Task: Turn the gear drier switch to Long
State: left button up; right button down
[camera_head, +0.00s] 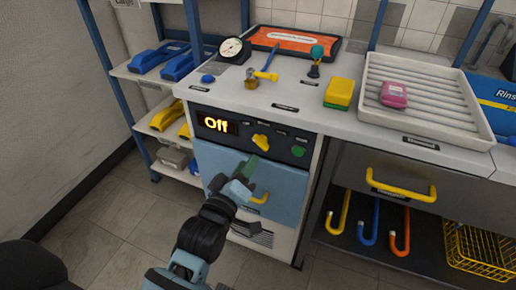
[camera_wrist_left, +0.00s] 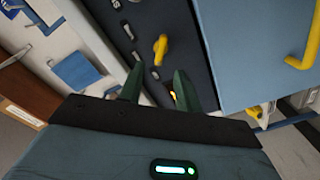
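The dark control panel (camera_head: 232,137) of the drier carries a yellow switch knob (camera_head: 261,142), and its display (camera_head: 215,124) reads "Off". The labels around the knob are too small to read. My left gripper (camera_head: 248,165) is just below and slightly left of the knob in the head view, in front of the blue drawer. In the left wrist view the yellow knob (camera_wrist_left: 160,48) is beyond the green fingertips (camera_wrist_left: 158,78), roughly in line with the gap. The gripper is open and empty, with no visible contact with the knob. My right gripper is not in view.
A green button (camera_head: 298,151) is right of the knob. The blue drawer (camera_head: 285,190) below has a yellow handle (camera_head: 260,198). The counter above holds a gauge (camera_head: 232,48), a yellow-green sponge (camera_head: 340,92) and a white tray (camera_head: 430,128). A shelf (camera_head: 150,75) stands left.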

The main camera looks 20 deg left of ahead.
aim_at(259, 145)
pick_arm(q)
jog(key=shift+w+d+b, duration=0.1)
jog(key=shift+w+b, duration=0.5)
jog(key=shift+w, duration=3.25)
grip_shut()
